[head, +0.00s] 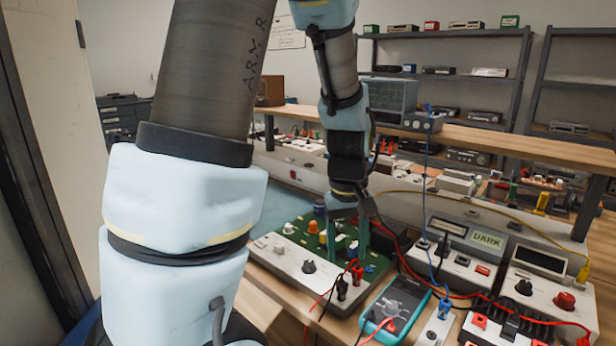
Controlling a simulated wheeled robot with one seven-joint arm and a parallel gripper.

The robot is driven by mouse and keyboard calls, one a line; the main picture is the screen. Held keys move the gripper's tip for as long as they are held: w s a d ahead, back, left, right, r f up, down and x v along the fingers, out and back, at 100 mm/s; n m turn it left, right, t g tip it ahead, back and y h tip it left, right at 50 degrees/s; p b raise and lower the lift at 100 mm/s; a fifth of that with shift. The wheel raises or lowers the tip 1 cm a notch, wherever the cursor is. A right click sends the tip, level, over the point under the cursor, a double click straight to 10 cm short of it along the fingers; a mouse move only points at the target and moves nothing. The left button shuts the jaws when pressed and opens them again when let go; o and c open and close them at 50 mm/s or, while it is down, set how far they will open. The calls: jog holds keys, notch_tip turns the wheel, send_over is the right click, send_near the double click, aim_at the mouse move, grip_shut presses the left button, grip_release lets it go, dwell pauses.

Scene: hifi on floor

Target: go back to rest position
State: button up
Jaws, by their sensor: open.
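My arm comes in from the upper left and bends down to the bench at the picture's middle. My gripper (347,238) points down over a green circuit board (375,268) with several coloured parts on it. Its two teal fingers stand apart, and I see nothing held between them. I cannot tell whether the fingertips touch the board. My arm's large near links cover much of the left side.
A teal multimeter (395,308) lies right of the board. Bench instruments (467,247) with red, blue and yellow leads fill the right. A raised wooden shelf (480,138) and a grey oscilloscope (390,98) stand behind. A door frame (40,160) is at far left.

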jog(key=s+a+r+m+t, duration=0.1)
jog(key=s+a+m, duration=0.1)
jog(key=a, duration=1.3)
jog(key=shift+a+m, duration=0.15)
jog(key=shift+m, duration=0.25)
